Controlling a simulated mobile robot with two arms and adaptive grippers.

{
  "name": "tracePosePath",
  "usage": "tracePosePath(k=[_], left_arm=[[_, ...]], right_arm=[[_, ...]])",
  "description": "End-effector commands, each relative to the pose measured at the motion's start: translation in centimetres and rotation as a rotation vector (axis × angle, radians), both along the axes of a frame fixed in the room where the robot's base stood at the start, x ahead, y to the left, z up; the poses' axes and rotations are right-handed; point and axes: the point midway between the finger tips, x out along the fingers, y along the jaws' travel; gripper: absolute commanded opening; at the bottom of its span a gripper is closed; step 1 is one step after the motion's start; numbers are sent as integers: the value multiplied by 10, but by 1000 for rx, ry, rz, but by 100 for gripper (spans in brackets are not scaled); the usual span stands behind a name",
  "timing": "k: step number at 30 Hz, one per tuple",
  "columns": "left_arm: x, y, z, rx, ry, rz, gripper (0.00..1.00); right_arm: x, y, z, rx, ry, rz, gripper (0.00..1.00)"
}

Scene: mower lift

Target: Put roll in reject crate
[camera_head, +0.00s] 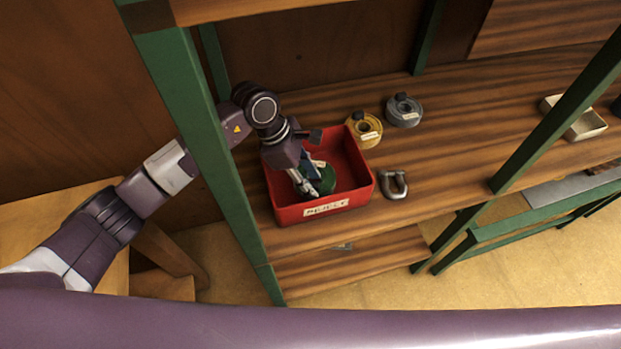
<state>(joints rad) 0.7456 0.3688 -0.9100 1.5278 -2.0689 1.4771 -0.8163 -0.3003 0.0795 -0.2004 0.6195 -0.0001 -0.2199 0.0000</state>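The red crate (328,207) stands on the wooden shelf board, with a white label on its front that seems to read "REJECT". A green roll (325,182) is inside the crate, near its front. My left gripper (308,184) reaches down into the crate and its fingers are at the green roll, covering part of it. I cannot tell whether the fingers are closed on it. A yellow roll (371,138) stands just right of the crate's back corner, and a grey roll (404,111) lies behind it to the right. My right gripper is not in view.
A metal shackle (392,185) lies right of the crate. A pale tray (585,125) is at the far right. Green rack posts (200,130) stand left of the crate and at right (555,115). An upper shelf overhangs the back. The middle of the board is clear.

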Motion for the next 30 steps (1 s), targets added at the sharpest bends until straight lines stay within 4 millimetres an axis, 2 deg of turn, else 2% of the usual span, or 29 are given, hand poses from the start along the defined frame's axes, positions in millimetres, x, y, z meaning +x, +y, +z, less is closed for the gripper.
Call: tracePosePath(k=[2,5,12,18,24,30], left_arm=[[0,0,5,0,0,0,32],[3,7,16,1,-5,0,32],[4,27,64,-1,-7,0,32],[4,40,97,1,-4,1,32],[3,46,112,0,-1,0,32],[3,46,113,0,0,0,32]], right_arm=[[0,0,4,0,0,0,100],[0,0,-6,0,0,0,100],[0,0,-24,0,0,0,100],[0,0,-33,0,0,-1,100],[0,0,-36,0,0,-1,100],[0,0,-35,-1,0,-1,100]])
